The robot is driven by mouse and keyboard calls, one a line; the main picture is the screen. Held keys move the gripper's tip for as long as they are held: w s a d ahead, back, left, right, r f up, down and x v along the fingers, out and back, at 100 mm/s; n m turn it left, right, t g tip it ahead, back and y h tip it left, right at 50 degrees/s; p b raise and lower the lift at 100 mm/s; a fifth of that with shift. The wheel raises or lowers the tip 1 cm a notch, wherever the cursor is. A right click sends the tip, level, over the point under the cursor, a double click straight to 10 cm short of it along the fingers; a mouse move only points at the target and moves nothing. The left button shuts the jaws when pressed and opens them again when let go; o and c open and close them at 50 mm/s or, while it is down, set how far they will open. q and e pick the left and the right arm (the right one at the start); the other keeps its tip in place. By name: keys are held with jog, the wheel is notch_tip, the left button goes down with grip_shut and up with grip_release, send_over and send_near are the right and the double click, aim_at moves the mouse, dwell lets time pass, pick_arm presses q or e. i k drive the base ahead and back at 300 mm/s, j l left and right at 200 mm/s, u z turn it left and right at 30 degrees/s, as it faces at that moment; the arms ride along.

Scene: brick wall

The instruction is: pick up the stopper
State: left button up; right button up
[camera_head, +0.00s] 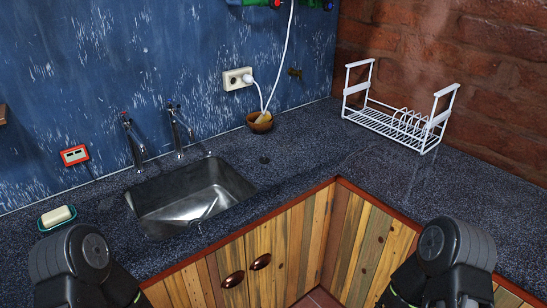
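A small dark round thing, which looks like the stopper (264,160), lies on the dark speckled counter (330,150), right of the sink and in front of a small brown bowl. It is small and dark against the counter, so its shape is hard to make out. The metal sink (190,190) is set into the counter to its left. Parts of my two arms show at the bottom left and bottom right. Neither gripper's fingers are in view, and both arms are well apart from the stopper.
Two taps (133,140) stand behind the sink. Soap (56,216) rests on a green dish at the left. The brown bowl (261,123) stands near the wall, below a socket (238,79) with a white cord. A white rack (400,117) stands at the right. Counter around the stopper is clear.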

aim_at(264, 160)
jog(key=i+l, duration=0.15)
jog(key=l, duration=0.2)
jog(key=i+l, duration=0.15)
jog(key=l, duration=0.25)
jog(key=i+l, duration=0.15)
jog(key=l, duration=0.2)
jog(key=i+l, duration=0.15)
jog(key=l, duration=0.25)
jog(key=u, duration=1.9)
